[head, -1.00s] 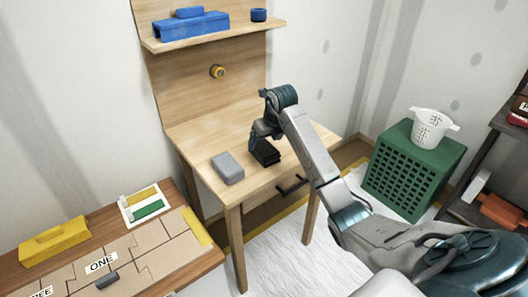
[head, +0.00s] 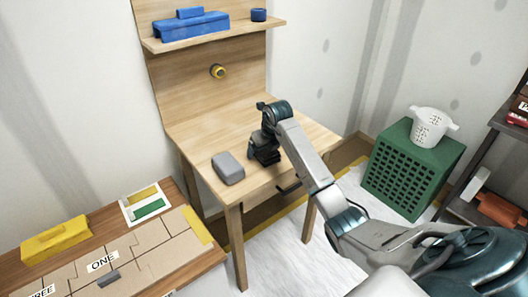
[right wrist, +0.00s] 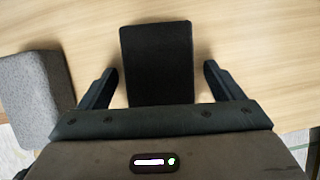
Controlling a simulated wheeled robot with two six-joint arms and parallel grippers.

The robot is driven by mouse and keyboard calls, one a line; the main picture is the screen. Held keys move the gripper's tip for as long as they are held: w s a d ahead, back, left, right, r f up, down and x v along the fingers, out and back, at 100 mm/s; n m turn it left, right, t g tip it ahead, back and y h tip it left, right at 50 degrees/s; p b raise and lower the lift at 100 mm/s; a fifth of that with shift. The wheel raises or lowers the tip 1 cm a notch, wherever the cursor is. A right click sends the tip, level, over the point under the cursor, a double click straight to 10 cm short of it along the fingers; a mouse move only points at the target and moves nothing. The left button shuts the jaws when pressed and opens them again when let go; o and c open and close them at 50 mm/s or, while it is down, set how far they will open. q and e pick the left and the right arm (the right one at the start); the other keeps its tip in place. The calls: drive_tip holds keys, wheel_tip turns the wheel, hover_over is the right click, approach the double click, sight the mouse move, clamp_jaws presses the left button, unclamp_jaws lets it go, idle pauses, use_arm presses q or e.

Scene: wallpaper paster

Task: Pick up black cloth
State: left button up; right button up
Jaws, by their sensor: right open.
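The black cloth (right wrist: 158,45) looks like a dark folded rectangle lying on the wooden desk. In the right wrist view it lies between the two fingers of my right gripper (right wrist: 161,68), with a gap of bare wood on each side. In the head view my right gripper (head: 264,152) points down at the desktop over the cloth and hides most of it. The right gripper is open and holds nothing. How far the fingertips are above the desktop is hard to tell. My left gripper is not in view.
A grey block (head: 228,168) sits on the desk (head: 205,140) just left of the gripper. A shelf (head: 215,37) with blue items is above. A yellow-and-black roll (head: 217,71) is on the back panel. A green crate (head: 415,165) stands at right.

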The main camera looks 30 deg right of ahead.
drive_tip(key=shift+f, duration=0.1)
drive_tip(key=c, duration=1.1)
